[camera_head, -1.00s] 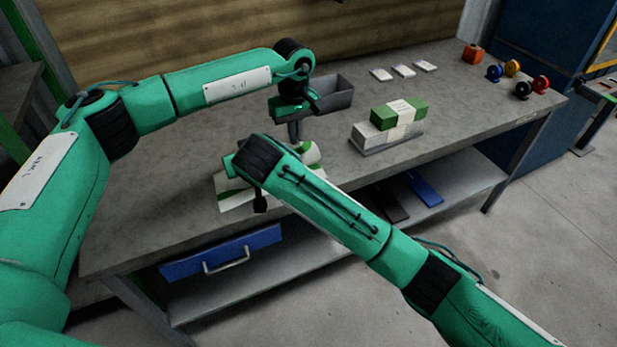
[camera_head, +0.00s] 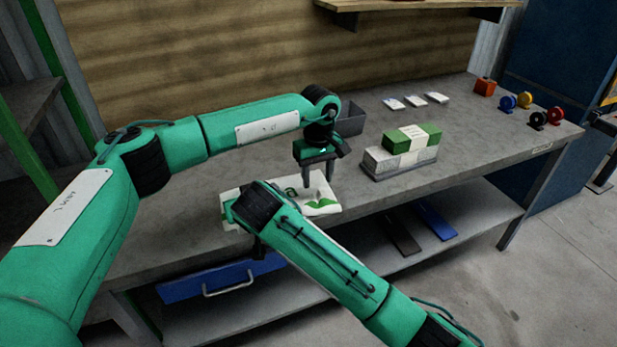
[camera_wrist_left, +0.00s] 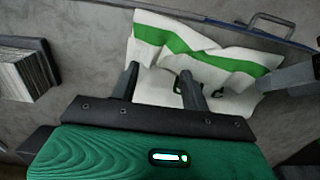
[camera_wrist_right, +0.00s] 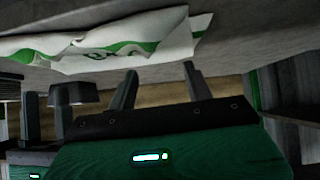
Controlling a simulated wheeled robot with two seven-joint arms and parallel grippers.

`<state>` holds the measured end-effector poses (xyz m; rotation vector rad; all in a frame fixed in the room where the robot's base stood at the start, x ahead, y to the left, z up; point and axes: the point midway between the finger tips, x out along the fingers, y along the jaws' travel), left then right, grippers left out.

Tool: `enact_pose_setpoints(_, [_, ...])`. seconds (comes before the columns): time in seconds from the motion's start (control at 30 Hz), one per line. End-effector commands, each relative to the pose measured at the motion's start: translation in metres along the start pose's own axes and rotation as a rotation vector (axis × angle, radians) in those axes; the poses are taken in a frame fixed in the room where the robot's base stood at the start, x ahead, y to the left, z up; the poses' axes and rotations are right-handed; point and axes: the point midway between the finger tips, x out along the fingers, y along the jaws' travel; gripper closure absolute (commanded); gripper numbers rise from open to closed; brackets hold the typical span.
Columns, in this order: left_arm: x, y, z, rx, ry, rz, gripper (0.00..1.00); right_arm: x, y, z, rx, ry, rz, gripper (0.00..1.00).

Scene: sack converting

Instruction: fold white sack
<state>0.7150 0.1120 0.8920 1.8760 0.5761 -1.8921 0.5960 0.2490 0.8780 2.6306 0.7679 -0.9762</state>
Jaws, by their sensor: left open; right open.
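The white sack with green bands (camera_head: 318,206) lies on the grey bench near its front edge, partly hidden behind my right arm in the head view. It looks rumpled, with a raised part. It also shows in the left wrist view (camera_wrist_left: 215,62) and the right wrist view (camera_wrist_right: 150,42). My left gripper (camera_head: 322,190) is open and points down over the sack; its fingers (camera_wrist_left: 158,82) show in front of it, and contact is unclear. My right gripper (camera_wrist_right: 160,80) is open and empty beside the sack's near side; its fingers are mostly hidden in the head view.
A dark grey bin (camera_head: 350,118) stands behind the left gripper. A blue drawer (camera_head: 225,278) hangs under the bench.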

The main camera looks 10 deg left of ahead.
Motion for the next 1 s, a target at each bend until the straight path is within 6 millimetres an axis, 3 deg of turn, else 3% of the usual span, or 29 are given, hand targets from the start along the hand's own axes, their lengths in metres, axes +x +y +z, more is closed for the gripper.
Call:
enact_pose_setpoints(0.3, [0.001, 0.017, 0.002, 0.0, 0.001, -0.001, 0.22, -0.003, -0.018, -0.001, 0.001, 0.003, 0.0, 0.17])
enact_pose_setpoints(0.37, [0.001, 0.02, 0.003, 0.0, 0.001, -0.001, 0.16, -0.003, -0.017, -0.001, 0.001, 0.003, 0.001, 0.16])
enact_pose_setpoints(1.0, [0.0, 0.019, 0.003, -0.001, 0.001, -0.001, 0.16, -0.003, -0.017, -0.002, 0.001, 0.003, 0.001, 0.16])
